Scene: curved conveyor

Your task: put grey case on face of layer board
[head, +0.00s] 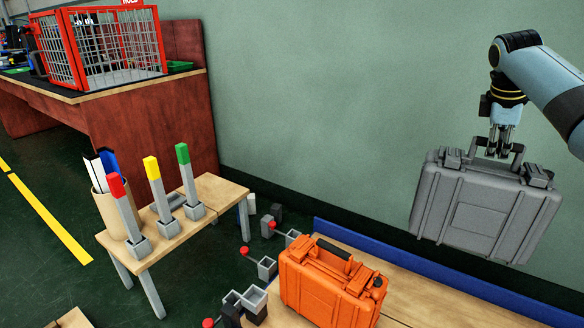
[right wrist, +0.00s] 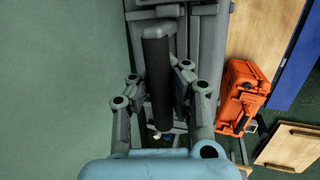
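The grey case (head: 479,212) hangs upright in the air at the right of the head view, its handle at the top. My right gripper (head: 499,150) is around that handle, its fingers closed on it from above. In the right wrist view the dark handle (right wrist: 157,70) lies between the fingers of the right gripper (right wrist: 160,100), with the grey case body beyond. A wooden board surface (head: 420,290) lies below the case, with a blue strip along its far edge. My left gripper is not in view.
An orange case (head: 325,285) stands on the board, left of and below the grey case. A small table (head: 172,222) holds red, yellow and green markers and a bin. A green wall (head: 320,100) rises behind. A red cage (head: 118,48) sits on a far bench.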

